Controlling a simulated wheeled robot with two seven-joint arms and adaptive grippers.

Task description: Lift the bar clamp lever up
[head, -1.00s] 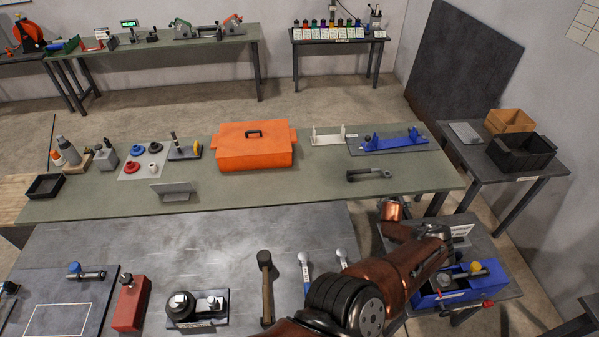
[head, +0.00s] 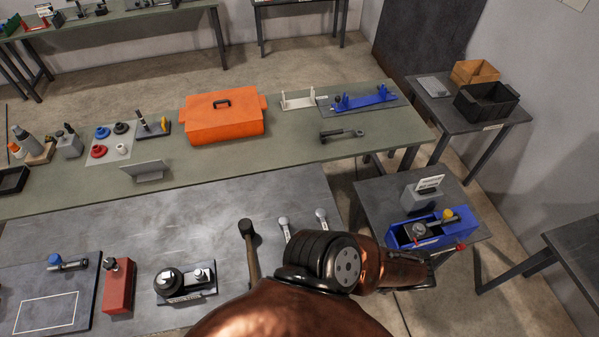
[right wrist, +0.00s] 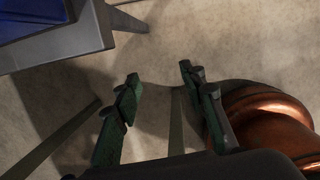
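A blue fixture (head: 402,237) stands on the small dark table at the right in the head view, with a grey round part and a yellow knob inside. A red-tipped handle (head: 461,247) sticks out at its front right; I cannot tell for sure whether it is the bar clamp lever. My right arm reaches toward this table. My right gripper (right wrist: 160,88) is open and empty in the right wrist view, above the floor beside a table corner with a blue edge. Its fingertips are hard to make out in the head view. My left gripper is out of view.
The small table (head: 374,205) also carries a grey block with a label (head: 420,196). A grey bench (head: 180,213) with a hammer (head: 249,250) and several tools lies left of my arm.

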